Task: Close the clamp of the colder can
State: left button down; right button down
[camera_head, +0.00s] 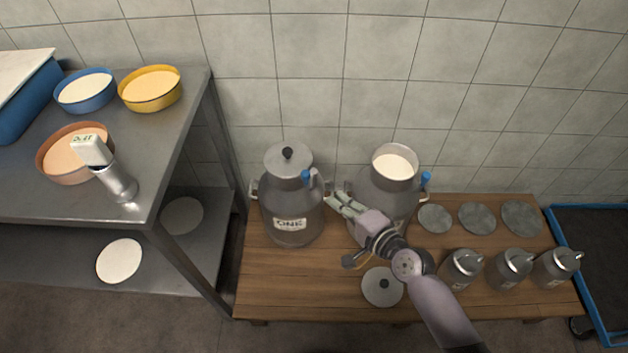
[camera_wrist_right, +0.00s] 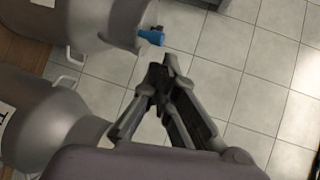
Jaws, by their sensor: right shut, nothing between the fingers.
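A grey can labelled ONE (camera_head: 290,223) stands on the wooden bench with its knobbed lid (camera_head: 288,159) on. Its blue-tipped clamp (camera_head: 305,175) is at the right of its neck. A second grey can (camera_head: 374,189) stands to the right, uncovered, with white milk inside and a blue clamp tip (camera_head: 426,178) at its right. My right gripper (camera_head: 334,200) is shut and empty between the cans, below and right of can ONE's clamp. In the right wrist view, its fingertips (camera_wrist_right: 165,68) are just short of the blue tip (camera_wrist_right: 150,37). My left gripper is out of view.
A loose knobbed lid (camera_head: 383,287) lies at the bench front. Several small cans (camera_head: 510,268) and grey discs (camera_head: 477,218) occupy its right side. A steel table (camera_head: 165,130) with bowls and a display device (camera_head: 95,150) stands left. A tiled wall is behind.

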aim_at(308, 176)
jog(key=b+x, duration=0.1)
jog(key=x, duration=0.9)
jog(key=shift+w+a+f, duration=0.1)
jog(key=shift+w+a, duration=0.05)
jog(key=shift+w, duration=0.05)
